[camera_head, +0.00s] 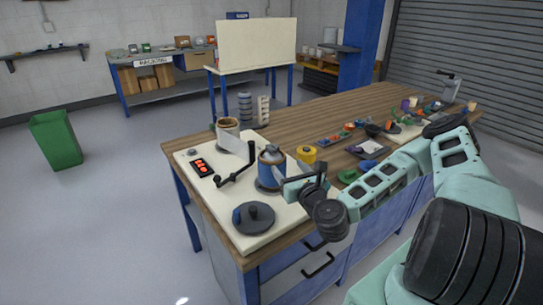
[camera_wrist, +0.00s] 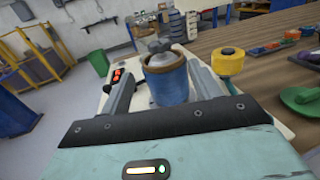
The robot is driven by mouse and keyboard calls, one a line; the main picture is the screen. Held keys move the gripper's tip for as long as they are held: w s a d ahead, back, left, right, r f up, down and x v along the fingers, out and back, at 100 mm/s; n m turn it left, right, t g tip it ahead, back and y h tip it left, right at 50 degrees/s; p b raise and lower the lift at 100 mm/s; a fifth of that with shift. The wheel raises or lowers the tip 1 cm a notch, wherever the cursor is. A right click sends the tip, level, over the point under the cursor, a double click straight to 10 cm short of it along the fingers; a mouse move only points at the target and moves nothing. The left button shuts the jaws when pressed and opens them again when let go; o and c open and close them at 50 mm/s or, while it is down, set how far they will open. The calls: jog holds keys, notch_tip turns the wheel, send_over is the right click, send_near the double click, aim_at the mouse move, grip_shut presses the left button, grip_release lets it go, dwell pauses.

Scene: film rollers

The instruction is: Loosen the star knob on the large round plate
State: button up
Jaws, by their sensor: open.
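A grey star knob (camera_head: 271,150) sits on top of an upright blue roll (camera_head: 270,171), which stands on a dark round base on the pale board. In the wrist view the star knob (camera_wrist: 159,46) and the blue roll (camera_wrist: 167,82) appear between my fingers. A larger dark round plate (camera_head: 262,229) with a central hub and a small blue knob (camera_head: 237,216) lies at the board's front corner, outside the wrist view. My gripper (camera_head: 298,181) is open and empty, just right of the blue roll. I cannot tell if a finger touches it.
A black crank arm (camera_head: 235,169) and a control box with red buttons (camera_head: 201,167) are left of the blue roll. A film roll (camera_head: 228,126) stands behind. A yellow roll (camera_head: 306,155) and green part (camera_head: 348,176) are to the right. The board around the large plate is clear.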

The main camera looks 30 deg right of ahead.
aim_at(275, 152)
jog(key=w+p, duration=0.1)
jog(key=w, duration=0.2)
jog(key=w+d+p, duration=0.1)
jog(key=w, duration=0.3)
jog(key=w+d+p, duration=0.1)
jog(key=w, duration=0.3)
jog(key=shift+w+r, duration=0.1)
jog(key=shift+r, duration=0.1)
jog(key=shift+w+d+f, duration=0.1)
jog(key=shift+w+d, duration=0.1)
jog(key=shift+w, duration=0.55)
jog(key=shift+c, duration=0.3)
jog(key=c, duration=0.9)
